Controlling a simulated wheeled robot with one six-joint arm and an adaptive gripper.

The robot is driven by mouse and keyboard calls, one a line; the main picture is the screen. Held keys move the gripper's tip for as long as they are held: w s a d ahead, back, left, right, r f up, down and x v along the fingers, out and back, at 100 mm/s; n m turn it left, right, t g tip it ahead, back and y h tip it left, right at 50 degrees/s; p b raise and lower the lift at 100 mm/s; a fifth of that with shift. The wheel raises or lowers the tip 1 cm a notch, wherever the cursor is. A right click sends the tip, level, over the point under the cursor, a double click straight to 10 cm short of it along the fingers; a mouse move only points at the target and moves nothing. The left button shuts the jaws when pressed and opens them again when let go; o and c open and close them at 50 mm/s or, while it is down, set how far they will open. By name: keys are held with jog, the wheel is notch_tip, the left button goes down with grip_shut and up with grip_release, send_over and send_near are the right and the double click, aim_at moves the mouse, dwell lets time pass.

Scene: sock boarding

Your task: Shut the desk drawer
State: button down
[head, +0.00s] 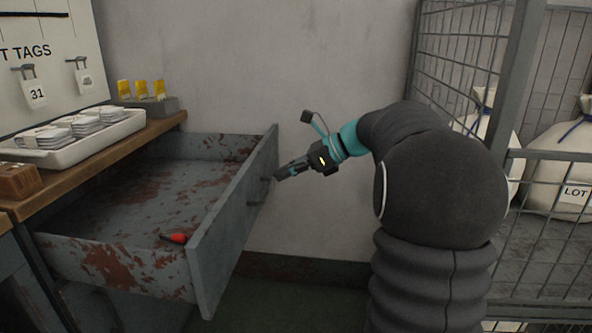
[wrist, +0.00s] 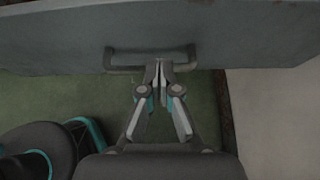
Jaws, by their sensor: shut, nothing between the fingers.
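The grey desk drawer (head: 130,195), with rust-red patches, stands pulled far out from the wooden-topped desk (head: 100,160). A red and black object (head: 175,238) lies inside it near the front. The drawer front (head: 235,215) faces my arm and bears a bar handle (head: 258,188), which also shows in the wrist view (wrist: 122,69). My gripper (head: 279,176) is shut and empty, its tips pointing at the drawer front. In the wrist view the fingertips (wrist: 160,66) are at the handle bar, near its middle; whether they touch it I cannot tell.
A white tray of tags (head: 75,138) and a grey block with yellow pieces (head: 150,103) stand on the desk. A wire cage (head: 460,60) with white sacks (head: 560,165) stands at the right. Green floor shows below the drawer front.

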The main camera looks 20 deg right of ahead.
aim_at(256, 185)
jog(key=shift+b+x, duration=0.35)
jog(key=shift+x, duration=2.1)
